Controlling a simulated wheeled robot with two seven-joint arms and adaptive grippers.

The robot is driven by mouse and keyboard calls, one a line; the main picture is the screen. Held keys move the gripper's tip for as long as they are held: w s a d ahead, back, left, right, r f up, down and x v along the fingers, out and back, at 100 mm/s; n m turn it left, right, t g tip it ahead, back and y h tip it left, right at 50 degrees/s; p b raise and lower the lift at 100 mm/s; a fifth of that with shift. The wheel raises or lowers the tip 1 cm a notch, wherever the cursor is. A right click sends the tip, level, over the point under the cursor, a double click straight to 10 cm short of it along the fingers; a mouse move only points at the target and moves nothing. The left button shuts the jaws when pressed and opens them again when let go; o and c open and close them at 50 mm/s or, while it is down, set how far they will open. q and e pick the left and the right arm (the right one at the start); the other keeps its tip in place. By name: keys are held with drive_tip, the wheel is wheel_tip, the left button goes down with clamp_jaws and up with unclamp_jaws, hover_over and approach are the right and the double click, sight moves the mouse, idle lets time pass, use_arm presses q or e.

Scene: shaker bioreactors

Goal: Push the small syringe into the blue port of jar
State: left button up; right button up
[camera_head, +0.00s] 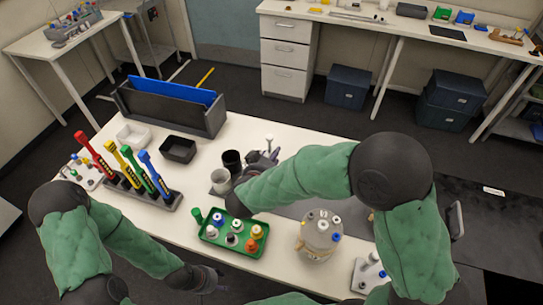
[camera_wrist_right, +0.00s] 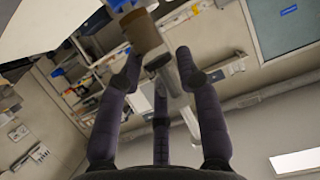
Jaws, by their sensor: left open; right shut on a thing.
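The jar (camera_head: 318,238) is a rounded clear vessel with a pale lid, standing upright on the table right of the green tray. A blue port (camera_head: 335,237) shows on its right side. My right gripper (camera_head: 262,162) is shut on a slim pale thing, seemingly the small syringe (camera_head: 269,143), well behind and left of the jar, apart from it. The right wrist view shows the right gripper's fingers (camera_wrist_right: 158,68) around this thing, with a brown cylindrical end beyond the fingertips. My left gripper (camera_head: 212,279) is open at the table's front edge, with no thing seen in it.
A green tray (camera_head: 211,240) with several coloured caps lies left of the jar. Dark and grey cups (camera_head: 221,181) stand beside the right gripper. A rack (camera_head: 165,199) with coloured tools is at left. A white holder (camera_head: 369,274) stands right of the jar.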

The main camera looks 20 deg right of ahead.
drive_tip(key=shift+f, duration=0.4)
drive_tip(key=o, duration=1.1)
drive_tip(key=shift+o, duration=0.2)
drive_tip(key=v, duration=1.2)
